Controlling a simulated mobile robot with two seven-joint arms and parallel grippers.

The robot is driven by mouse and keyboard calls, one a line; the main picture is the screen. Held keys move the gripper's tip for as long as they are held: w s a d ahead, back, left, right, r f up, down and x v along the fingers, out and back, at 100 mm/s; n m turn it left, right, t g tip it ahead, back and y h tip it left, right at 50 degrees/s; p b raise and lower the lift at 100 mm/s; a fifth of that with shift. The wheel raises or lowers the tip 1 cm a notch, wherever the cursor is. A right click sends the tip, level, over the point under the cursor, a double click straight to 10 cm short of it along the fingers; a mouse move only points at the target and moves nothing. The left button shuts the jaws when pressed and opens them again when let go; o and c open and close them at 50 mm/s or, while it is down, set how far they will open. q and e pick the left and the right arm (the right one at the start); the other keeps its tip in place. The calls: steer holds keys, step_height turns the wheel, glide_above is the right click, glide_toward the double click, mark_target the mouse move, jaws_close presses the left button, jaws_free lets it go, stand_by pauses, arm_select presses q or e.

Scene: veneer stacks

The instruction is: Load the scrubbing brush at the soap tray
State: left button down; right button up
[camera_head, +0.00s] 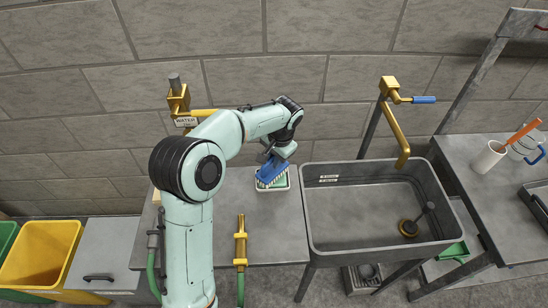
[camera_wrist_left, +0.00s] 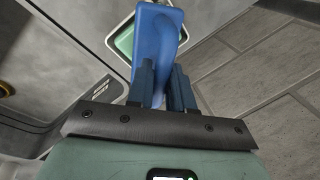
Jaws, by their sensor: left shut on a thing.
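A blue scrubbing brush (camera_head: 270,171) with pale bristles is in my left gripper (camera_head: 274,156), which is shut on it. In the left wrist view the blue brush (camera_wrist_left: 157,38) stands out between the two dark blue fingers of my gripper (camera_wrist_left: 160,85). The soap tray (camera_head: 286,182) is a small pale tray with green in it, on the grey counter left of the sink. The brush is over the tray and hides part of it. The tray's green inside also shows in the wrist view (camera_wrist_left: 126,42). I cannot tell whether bristles and tray touch. My right gripper is not in view.
A deep grey sink (camera_head: 330,240) with a brass tap (camera_head: 396,125) is right of the tray. A brass valve (camera_head: 240,242) with a green hose stands at the counter's front. A white cup (camera_head: 487,158) stands on the right table. A yellow bin (camera_head: 40,255) is at far left.

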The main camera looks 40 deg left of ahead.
arm_select(q)
steer(key=shift+f, duration=0.6)
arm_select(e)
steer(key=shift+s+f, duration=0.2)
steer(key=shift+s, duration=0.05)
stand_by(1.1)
arm_select(q)
steer(key=shift+r+p, duration=0.45)
steer(key=shift+r, duration=0.85)
steer(key=shift+r+p, duration=1)
steer(key=shift+r, duration=1.3)
steer(key=shift+w, duration=0.1)
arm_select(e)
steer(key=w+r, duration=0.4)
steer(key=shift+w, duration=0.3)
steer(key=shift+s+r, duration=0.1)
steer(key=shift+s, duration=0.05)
arm_select(q)
steer(key=shift+f, duration=0.1)
